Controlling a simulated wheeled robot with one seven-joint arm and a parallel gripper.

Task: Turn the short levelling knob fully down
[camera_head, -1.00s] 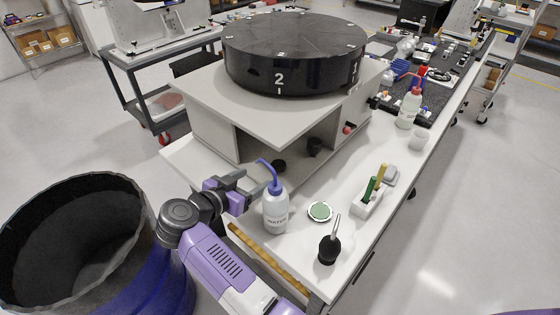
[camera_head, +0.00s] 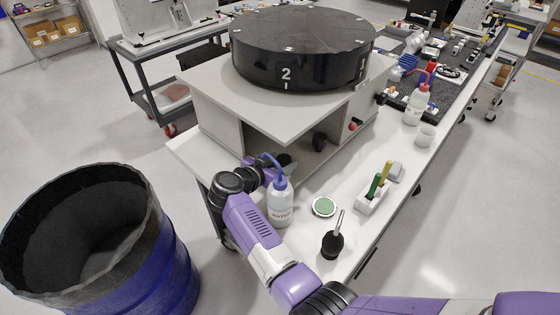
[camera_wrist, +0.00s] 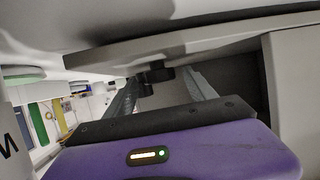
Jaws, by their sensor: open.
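The fixture is a pale grey box (camera_head: 215,112) with an open front, carrying a black drum marked 2 (camera_head: 300,55). A black knob (camera_head: 320,140) shows in its opening in the head view. Another dark knob-like part lies near my gripper, largely hidden by my arm. In the wrist view, dark knob shapes (camera_wrist: 156,73) stand ahead between my fingers, under a grey plate. I cannot tell which knob is the short one. My gripper (camera_wrist: 162,88) is open and empty, its fingers reaching into the opening. No contact with a knob is visible.
A water bottle with a blue spout (camera_head: 281,204) stands close beside my gripper. A green-topped disc (camera_head: 324,206), a black bulb blower (camera_head: 332,243) and a white holder with pens (camera_head: 372,198) stand on the table. A blue drum bin (camera_head: 160,275) is at left.

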